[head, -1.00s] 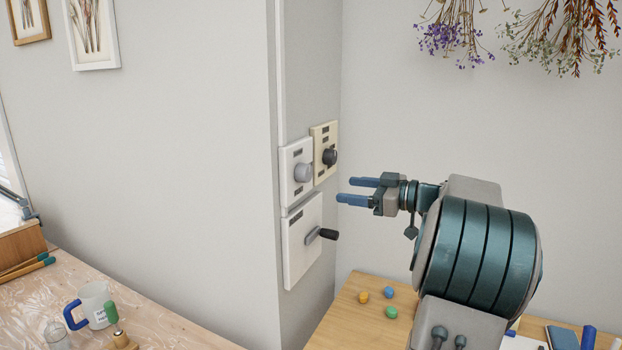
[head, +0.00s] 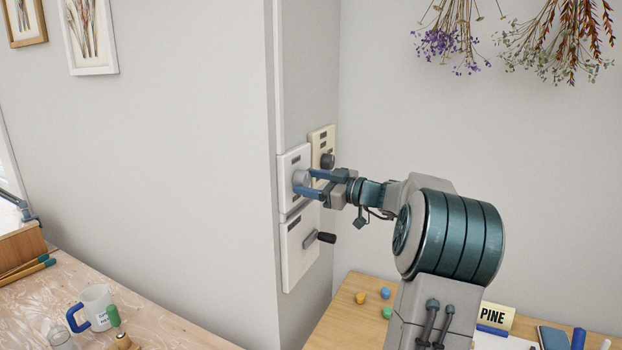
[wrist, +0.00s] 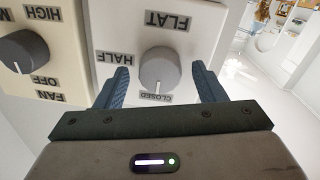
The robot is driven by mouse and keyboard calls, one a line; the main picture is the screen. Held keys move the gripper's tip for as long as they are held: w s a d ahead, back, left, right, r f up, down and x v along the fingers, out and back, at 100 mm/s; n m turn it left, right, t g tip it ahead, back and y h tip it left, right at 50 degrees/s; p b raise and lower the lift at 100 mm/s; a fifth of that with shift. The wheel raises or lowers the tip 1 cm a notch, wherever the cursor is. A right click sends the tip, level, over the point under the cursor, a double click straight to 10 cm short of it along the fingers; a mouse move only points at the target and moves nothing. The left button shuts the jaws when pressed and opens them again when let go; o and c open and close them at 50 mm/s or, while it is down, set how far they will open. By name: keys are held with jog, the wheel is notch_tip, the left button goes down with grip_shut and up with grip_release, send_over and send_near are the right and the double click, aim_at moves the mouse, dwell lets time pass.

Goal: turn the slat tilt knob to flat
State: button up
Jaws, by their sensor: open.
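The slat tilt knob (head: 300,179) is a round grey knob on a white wall plate (head: 291,157). In the wrist view the knob (wrist: 159,70) shows upside down, with the labels FLAT (wrist: 166,20), HALF (wrist: 115,57) and CLOSED (wrist: 156,98) around it. Its white pointer line points at CLOSED. My gripper (head: 314,183) is open, its blue fingers reaching toward the knob. In the wrist view the fingers of my gripper (wrist: 163,88) stand one on each side of the knob's lower part, with gaps between them and the knob.
A cream plate (head: 322,142) with a dark fan knob (head: 327,161) sits right beside the white plate. Below is another plate with a dark-handled crank (head: 320,238). Small coloured balls (head: 361,298) lie on the wooden table. A mug (head: 95,307) stands on the left bench.

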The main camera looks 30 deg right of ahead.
jog(key=shift+w+a, duration=0.1)
jog(key=shift+w, duration=0.1)
jog(key=c, duration=1)
jog(key=shift+o, duration=0.2)
